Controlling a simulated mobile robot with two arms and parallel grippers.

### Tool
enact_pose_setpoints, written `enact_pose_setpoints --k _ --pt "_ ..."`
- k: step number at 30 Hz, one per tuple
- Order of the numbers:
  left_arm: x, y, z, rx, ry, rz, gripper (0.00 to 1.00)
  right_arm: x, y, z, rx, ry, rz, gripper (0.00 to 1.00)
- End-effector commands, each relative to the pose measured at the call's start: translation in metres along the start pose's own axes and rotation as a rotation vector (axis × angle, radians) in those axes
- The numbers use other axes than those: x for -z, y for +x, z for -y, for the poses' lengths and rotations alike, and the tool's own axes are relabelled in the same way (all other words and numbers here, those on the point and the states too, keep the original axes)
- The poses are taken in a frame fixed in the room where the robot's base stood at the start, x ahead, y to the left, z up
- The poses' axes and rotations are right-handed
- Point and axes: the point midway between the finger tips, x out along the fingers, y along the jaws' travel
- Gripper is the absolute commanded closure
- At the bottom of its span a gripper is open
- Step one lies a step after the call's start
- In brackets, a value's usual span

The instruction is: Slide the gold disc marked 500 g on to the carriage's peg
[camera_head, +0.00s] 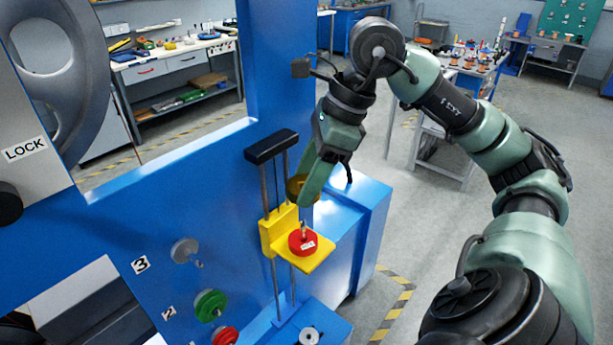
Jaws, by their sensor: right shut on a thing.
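My right gripper (307,195) reaches down from the upper middle and is shut on the gold disc (293,188). Its fingers hide much of the disc, and no marking on it can be read. The yellow carriage (319,260) sits on two upright rods below the gripper. A red disc (303,243) with a white label lies on the carriage's shelf. The peg (303,228) sticks up through this red disc. The gold disc is above the peg and apart from it. My left gripper is not in view.
A black bar (271,146) tops the rods beside the gripper. A blue panel (150,215) at the left carries a silver disc (184,250), a green disc (210,305) and another red disc (225,336) on pegs. A blue box (365,215) stands behind the carriage.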

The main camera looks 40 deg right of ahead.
Motion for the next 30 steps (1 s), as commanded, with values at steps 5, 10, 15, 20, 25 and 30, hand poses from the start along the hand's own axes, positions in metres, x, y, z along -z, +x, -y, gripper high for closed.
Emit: enact_pose_setpoints --k 5,10,15,20,25,30 --pt "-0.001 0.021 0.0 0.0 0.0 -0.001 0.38 0.008 0.02 0.0 0.002 -0.001 0.003 1.0" --pt "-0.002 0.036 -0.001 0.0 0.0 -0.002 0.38 0.014 0.035 0.0 0.002 -0.001 0.003 1.0" --pt "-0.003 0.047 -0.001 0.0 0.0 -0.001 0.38 0.019 0.046 0.0 0.001 -0.001 0.002 1.0" --pt "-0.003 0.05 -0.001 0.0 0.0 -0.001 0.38 0.02 0.049 0.0 0.001 -0.001 0.002 1.0" --pt "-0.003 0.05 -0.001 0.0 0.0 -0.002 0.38 0.02 0.049 0.0 0.001 -0.001 0.003 1.0" --pt "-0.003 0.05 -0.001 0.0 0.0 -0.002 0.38 0.02 0.049 0.0 0.001 -0.001 0.003 1.0"
